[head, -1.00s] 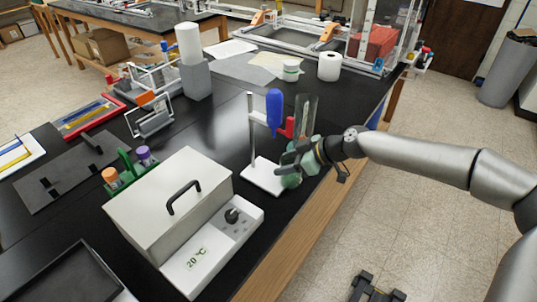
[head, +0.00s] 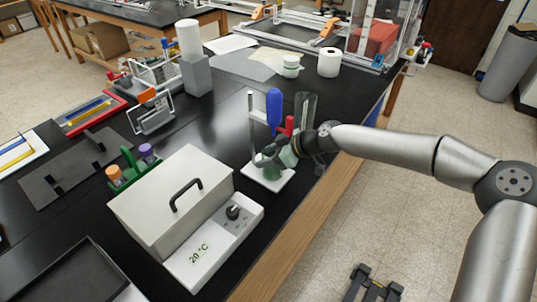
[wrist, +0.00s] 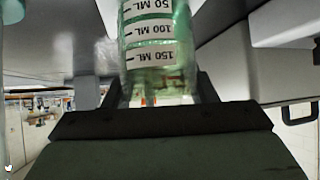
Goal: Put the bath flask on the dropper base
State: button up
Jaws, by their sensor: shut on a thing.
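The bath flask is a clear, green-tinted vessel with white volume labels (wrist: 150,45) that fills the top middle of the wrist view. My gripper (wrist: 163,92) is shut on it, one finger on each side. In the head view the flask (head: 270,169) shows small and green, partly hidden by my gripper (head: 272,156). It is over the white plate of the dropper base (head: 286,182), below the blue dropper (head: 273,108) and beside the upright post (head: 252,125). I cannot tell whether its bottom touches the plate.
A grey bath box (head: 165,205) with a black handle and a dial panel (head: 215,240) stands at the front left. A green rack (head: 128,168) with capped tubes is behind it. A clear upright panel (head: 306,110) and a red part (head: 289,124) stand close behind my gripper.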

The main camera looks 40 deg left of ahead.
jog(key=o, duration=1.2)
jog(key=shift+r, duration=0.1)
jog(key=shift+w+d, duration=0.1)
jog(key=shift+d, duration=0.1)
jog(key=w+d+b, duration=0.1)
jog(key=d, duration=0.3)
jog(key=w+d+b, duration=0.1)
jog(key=d, duration=0.3)
jog(key=w+d+b, duration=0.1)
jog(key=d, duration=0.3)
jog(key=shift+d+r, duration=0.1)
jog(key=shift+r, duration=0.2)
